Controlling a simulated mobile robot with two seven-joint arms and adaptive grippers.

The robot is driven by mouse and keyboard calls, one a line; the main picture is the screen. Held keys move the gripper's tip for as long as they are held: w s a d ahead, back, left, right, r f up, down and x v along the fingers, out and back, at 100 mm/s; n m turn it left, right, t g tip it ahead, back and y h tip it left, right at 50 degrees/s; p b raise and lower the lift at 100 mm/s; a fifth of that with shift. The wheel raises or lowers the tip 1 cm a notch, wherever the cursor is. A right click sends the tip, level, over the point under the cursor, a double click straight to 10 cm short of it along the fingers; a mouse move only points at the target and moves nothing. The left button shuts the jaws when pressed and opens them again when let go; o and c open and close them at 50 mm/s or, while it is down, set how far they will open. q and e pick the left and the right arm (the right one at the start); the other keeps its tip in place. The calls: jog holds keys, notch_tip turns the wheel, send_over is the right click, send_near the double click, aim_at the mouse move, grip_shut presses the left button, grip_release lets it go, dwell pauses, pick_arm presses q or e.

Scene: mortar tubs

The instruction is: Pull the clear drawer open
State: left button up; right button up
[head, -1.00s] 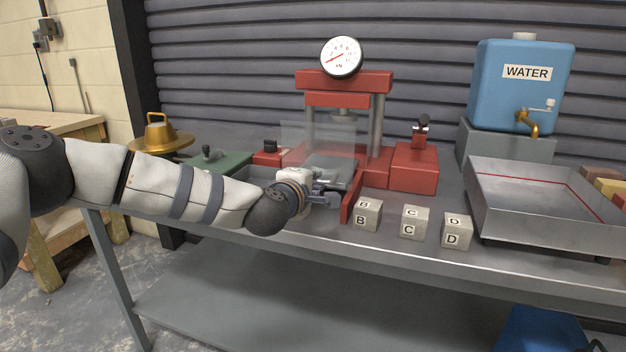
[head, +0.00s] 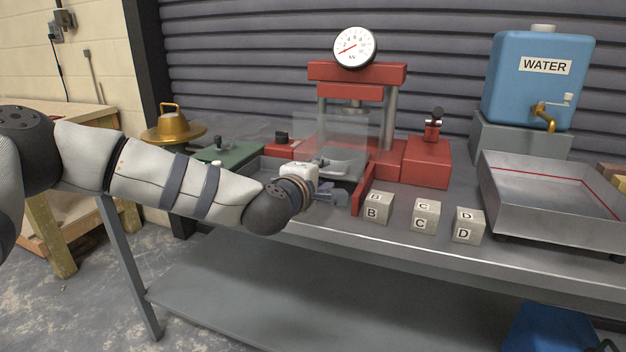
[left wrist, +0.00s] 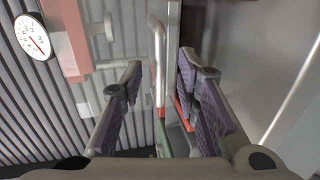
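A see-through upright panel (head: 335,132) stands at the front of the red press (head: 357,72); it is the only clear part I can make out, and I cannot tell whether it belongs to a drawer. My left gripper (head: 328,194) is low in front of the press, beside a red upright plate (head: 362,190). In the left wrist view my left gripper (left wrist: 160,72) has its two fingers apart. A pale upright bar (left wrist: 157,62), like a handle, shows between them; I see no clear contact with either finger. My right gripper is out of view.
Cubes marked B (head: 376,207), C (head: 425,215) and D (head: 467,226) stand right of the gripper near the bench's front edge. A metal tray (head: 505,205) lies farther right, below a blue water tank (head: 538,80). A brass pan (head: 173,133) is at left.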

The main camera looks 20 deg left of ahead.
pick_arm(q)
jog(key=v, duration=0.9)
jog(key=shift+w, duration=0.1)
jog(key=s+d+f+m+g+h+p, duration=0.1)
jog(key=s+d+f+m+g, duration=0.25)
jog(key=s+f, duration=0.65)
jog(key=s+d+f+m+g+h, duration=0.1)
jog(key=s+d+f+m+g, duration=0.45)
jog(key=f, duration=0.85)
jog(key=s+a+f+m+g, duration=0.2)
jog(key=s+f, duration=0.2)
jog(key=s, duration=0.3)
jog(key=s+a+f+m+g, duration=0.15)
jog(key=s+f, duration=0.25)
jog(key=s, duration=0.4)
jog(key=s+a+f+m+g+y, duration=0.1)
jog(key=s+a, duration=0.3)
jog(key=s, duration=0.5)
jog(key=s+a+f+m+g+y+p, duration=0.1)
jog(key=s+a+m+g, duration=0.2)
jog(key=s, duration=0.7)
jog(key=shift+s+a+m+g+y, duration=0.15)
jog(key=shift+a+m+g+y, duration=0.2)
jog(key=shift+a+g, duration=0.45)
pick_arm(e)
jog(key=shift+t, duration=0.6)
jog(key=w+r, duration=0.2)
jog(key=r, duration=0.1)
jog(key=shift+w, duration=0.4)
